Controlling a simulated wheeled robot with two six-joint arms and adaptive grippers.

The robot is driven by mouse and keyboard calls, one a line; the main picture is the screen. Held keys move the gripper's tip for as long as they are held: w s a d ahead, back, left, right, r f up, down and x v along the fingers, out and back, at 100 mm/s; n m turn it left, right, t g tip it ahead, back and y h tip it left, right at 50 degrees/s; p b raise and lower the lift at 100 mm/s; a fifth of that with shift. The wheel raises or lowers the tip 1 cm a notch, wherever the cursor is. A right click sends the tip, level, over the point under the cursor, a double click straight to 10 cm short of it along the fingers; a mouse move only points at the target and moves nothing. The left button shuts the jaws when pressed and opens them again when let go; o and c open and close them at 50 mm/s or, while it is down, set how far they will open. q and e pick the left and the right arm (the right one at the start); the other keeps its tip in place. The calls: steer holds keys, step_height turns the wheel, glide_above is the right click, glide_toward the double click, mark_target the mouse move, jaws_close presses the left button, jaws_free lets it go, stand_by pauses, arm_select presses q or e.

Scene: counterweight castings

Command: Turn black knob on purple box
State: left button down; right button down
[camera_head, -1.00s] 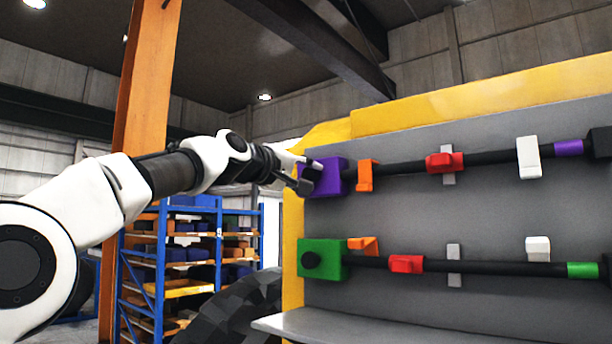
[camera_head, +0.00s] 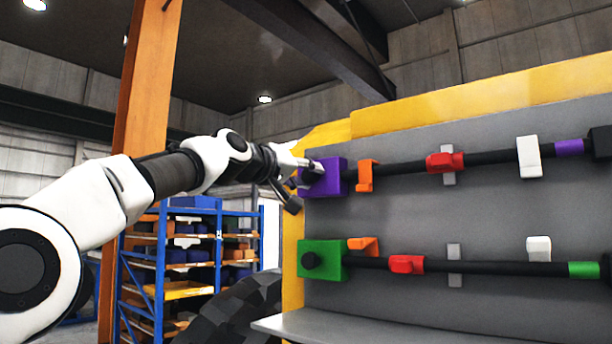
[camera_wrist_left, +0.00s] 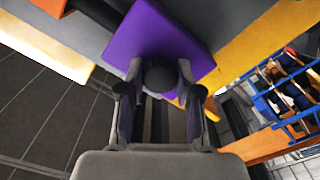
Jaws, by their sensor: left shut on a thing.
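The purple box (camera_head: 333,177) sits at the left end of the upper black bar on the grey panel. In the left wrist view the purple box (camera_wrist_left: 152,36) is tilted, with its round black knob (camera_wrist_left: 161,79) facing my gripper. My left gripper (camera_head: 308,172) is at the box's left face. In its wrist view the left gripper (camera_wrist_left: 160,72) has one finger on each side of the knob and is shut on it. In the head view the gripper mostly hides the knob. My right gripper is not in view.
A green box (camera_head: 325,259) with a black knob sits below, on the lower bar. Orange (camera_head: 365,176), red (camera_head: 445,162) and white (camera_head: 529,157) pieces sit along the bars. A grey ledge (camera_head: 340,325) juts out below. Blue shelving (camera_head: 161,255) stands behind on the left.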

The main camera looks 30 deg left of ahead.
arm_select(q)
steer(key=shift+s+r, duration=0.1)
steer(key=shift+r, duration=0.1)
steer(key=c, duration=0.9)
jaws_free()
steer(key=shift+o, duration=0.7)
steer(key=shift+w+f, duration=0.15)
steer(key=shift+w, duration=0.1)
steer(key=shift+s, duration=0.1)
